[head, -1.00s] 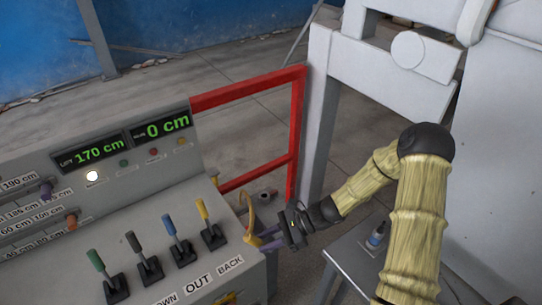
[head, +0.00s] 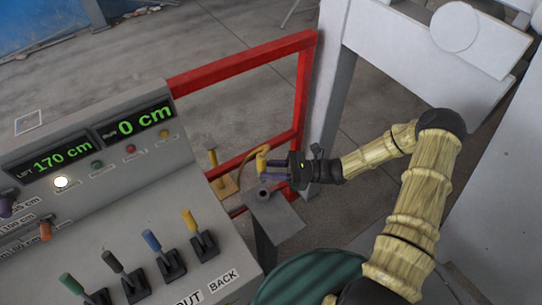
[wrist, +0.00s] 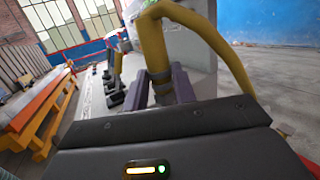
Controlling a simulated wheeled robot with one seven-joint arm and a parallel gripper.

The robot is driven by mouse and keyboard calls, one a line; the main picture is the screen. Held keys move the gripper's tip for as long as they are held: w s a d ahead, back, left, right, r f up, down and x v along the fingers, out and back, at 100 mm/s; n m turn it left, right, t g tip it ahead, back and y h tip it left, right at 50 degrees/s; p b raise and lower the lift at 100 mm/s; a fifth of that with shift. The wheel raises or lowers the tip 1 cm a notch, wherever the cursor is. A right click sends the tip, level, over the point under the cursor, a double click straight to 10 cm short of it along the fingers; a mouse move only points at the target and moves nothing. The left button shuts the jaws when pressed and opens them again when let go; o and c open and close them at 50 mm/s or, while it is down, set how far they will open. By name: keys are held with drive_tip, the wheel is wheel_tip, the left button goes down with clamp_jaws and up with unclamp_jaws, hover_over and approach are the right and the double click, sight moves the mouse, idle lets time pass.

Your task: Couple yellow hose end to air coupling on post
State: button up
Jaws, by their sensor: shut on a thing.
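My gripper (head: 272,166) is shut on the yellow hose end (head: 262,158), beyond the right edge of the console. The wrist view shows the yellow hose end (wrist: 153,50) upright between the two purple fingers, with the hose looping away to the right. The air coupling (head: 264,193) appears as a dark round opening on the grey post (head: 276,222). In the head view it lies just below the held hose end; the hose end looks apart from it. The lower tip of the hose end is hidden by the fingers and wrist body.
The grey console (head: 130,235) with coloured levers fills the left. A red frame (head: 300,95) stands behind my gripper, beside a pale grey upright (head: 330,80). A yellow stand (head: 222,184) sits left of the post. A dark green rounded object (head: 310,280) is at the bottom.

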drive_tip(key=shift+r, duration=0.15)
idle(0.3)
drive_tip(key=shift+f+b, duration=1.85)
drive_tip(key=shift+f, duration=1.1)
drive_tip(key=shift+s, duration=0.15)
drive_tip(key=shift+p, duration=0.3)
drive_tip(key=shift+f+b, duration=1.45)
drive_tip(key=shift+f, duration=0.6)
